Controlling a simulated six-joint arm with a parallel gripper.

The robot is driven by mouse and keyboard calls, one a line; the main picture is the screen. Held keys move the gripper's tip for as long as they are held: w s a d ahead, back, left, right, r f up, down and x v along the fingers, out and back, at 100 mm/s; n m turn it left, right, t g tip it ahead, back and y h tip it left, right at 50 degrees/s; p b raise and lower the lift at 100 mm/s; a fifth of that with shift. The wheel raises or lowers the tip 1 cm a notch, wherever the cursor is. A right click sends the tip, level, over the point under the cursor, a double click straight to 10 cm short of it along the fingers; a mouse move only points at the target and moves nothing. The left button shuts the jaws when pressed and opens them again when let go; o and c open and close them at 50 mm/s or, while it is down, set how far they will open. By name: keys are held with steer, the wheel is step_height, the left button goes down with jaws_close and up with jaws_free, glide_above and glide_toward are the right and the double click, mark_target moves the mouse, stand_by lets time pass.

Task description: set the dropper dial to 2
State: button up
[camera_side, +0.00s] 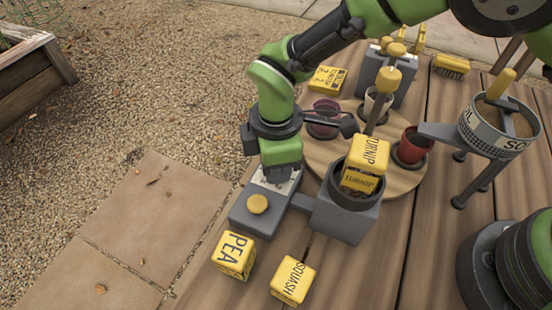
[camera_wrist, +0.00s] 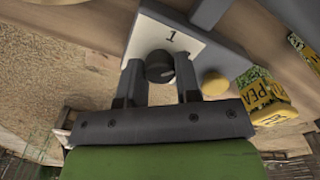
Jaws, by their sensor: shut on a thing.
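The dropper is a grey box with a white dial plate (camera_side: 268,184) and a round yellow button (camera_side: 257,204). My gripper (camera_side: 281,168) is down over the plate and hides most of it in the side view. In the wrist view the dial (camera_wrist: 160,67) is a dark round knob between my two fingers, and the jaws are shut on it. A printed "1" (camera_wrist: 171,38) shows on the plate beyond the knob; no other number is readable. I cannot tell where the knob points. The yellow button (camera_wrist: 214,83) sits right of my fingers.
A grey hopper (camera_side: 342,219) joined to the dropper holds yellow TURNIP blocks (camera_side: 369,153). PEA (camera_side: 234,256) and SQUASH (camera_side: 293,280) blocks lie in front. A round wooden board (camera_side: 400,182) with pots and a SOIL sieve (camera_side: 500,125) stand to the right.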

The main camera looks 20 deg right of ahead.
steer(key=shift+m, duration=1.2)
steer(key=o, duration=0.9)
step_height(320, 180, up, 10)
